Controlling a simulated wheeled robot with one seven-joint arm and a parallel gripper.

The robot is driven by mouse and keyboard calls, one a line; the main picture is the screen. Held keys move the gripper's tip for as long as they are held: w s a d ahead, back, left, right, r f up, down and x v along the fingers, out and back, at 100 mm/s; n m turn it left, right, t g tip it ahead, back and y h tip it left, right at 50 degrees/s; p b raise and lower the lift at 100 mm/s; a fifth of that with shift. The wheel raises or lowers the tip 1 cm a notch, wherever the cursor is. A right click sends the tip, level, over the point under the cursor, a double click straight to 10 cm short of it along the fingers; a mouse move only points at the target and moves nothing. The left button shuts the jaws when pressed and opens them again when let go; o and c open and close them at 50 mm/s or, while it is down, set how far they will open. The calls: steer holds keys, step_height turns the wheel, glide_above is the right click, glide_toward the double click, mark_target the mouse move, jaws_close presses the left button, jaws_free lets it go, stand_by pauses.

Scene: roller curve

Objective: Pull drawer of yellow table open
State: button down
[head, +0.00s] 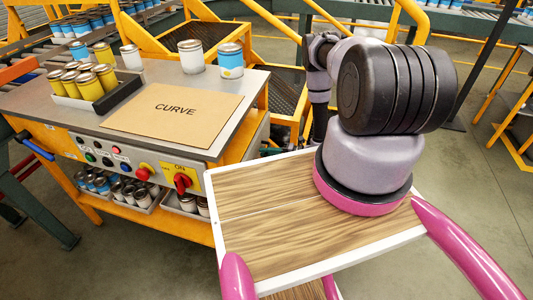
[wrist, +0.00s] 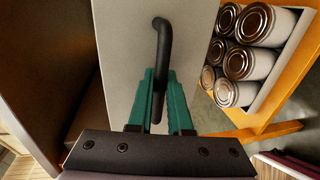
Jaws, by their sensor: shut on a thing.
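The yellow table (head: 240,132) stands at the left in the head view, with a grey top and yellow frame. In the wrist view, a pale grey drawer front (wrist: 122,45) carries a black bar handle (wrist: 162,32). My gripper (wrist: 160,76) has its green fingers on either side of the handle bar and is shut on it. My gripper is hidden in the head view. How far the drawer stands out cannot be told from these frames.
A cardboard sheet marked CURVE (head: 174,109) and several cans lie on the table. Its front panel has buttons and a red switch (head: 181,181). In the wrist view, a box of grey cans (wrist: 287,62) sits right of the drawer front. Floor (head: 470,195) shows at right.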

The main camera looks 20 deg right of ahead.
stand_by(0.4)
steer(key=f+v, duration=0.1)
steer(key=v, duration=0.8)
steer(key=f+v, duration=0.2)
steer(key=v, duration=0.7)
steer(key=shift+s+d+f, duration=0.25)
steer(key=shift+d+f, duration=0.1)
steer(key=shift+d, duration=0.05)
steer(key=c, duration=0.8)
jaws_free()
steer(key=shift+c, duration=0.2)
steer(key=v, duration=1)
steer(key=shift+d+r, duration=0.15)
steer(key=shift+d, duration=0.2)
steer(key=shift+s, duration=0.1)
